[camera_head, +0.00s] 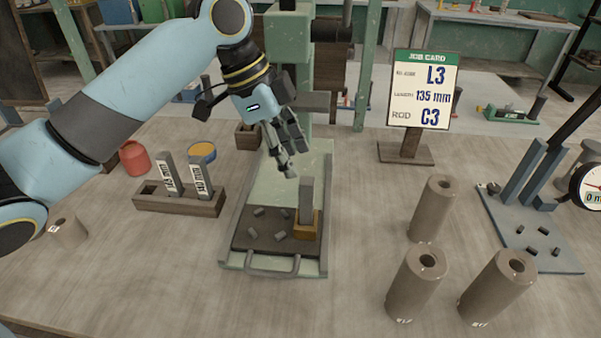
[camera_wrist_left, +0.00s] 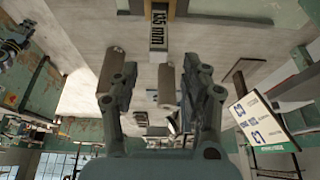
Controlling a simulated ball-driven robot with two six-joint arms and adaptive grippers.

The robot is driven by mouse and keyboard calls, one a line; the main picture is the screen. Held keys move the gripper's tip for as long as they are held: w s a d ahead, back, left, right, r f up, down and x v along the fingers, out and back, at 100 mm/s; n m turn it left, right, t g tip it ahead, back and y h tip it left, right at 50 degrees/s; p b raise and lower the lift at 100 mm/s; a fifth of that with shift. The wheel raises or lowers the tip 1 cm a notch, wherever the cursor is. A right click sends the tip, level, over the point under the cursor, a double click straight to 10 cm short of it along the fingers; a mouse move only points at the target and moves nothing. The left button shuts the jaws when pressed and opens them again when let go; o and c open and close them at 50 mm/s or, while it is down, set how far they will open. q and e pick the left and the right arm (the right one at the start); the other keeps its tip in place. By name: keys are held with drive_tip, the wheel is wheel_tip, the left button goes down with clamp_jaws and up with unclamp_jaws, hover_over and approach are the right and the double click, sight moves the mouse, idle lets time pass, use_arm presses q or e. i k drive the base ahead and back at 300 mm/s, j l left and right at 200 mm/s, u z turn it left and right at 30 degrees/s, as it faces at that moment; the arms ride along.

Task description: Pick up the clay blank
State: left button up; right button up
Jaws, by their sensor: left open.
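Tan hollow cylinders stand upright on the table in the head view: one at the back (camera_head: 433,208), one in front (camera_head: 416,285), one at the right front (camera_head: 497,288). Another lies or stands at the far left (camera_head: 70,231), partly behind my arm. I cannot tell which piece is the clay blank. My left gripper (camera_head: 295,158) is open and empty above the green tray (camera_head: 232,225), pointing down. An upright grey bar (camera_head: 306,196) stands in a wooden block below it. In the left wrist view, my left fingers (camera_wrist_left: 162,98) are spread apart. My right gripper is out of view.
A wooden rack (camera_head: 180,203) with two labelled grey bars is left of the tray. Small dark trimmings lie in the tray. The job card (camera_head: 422,90) reads L3, 135 mm, C3. A gauge stand (camera_head: 535,225) is at the right. The front left table is clear.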

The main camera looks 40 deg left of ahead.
sight(441, 193)
drive_tip(key=k, duration=1)
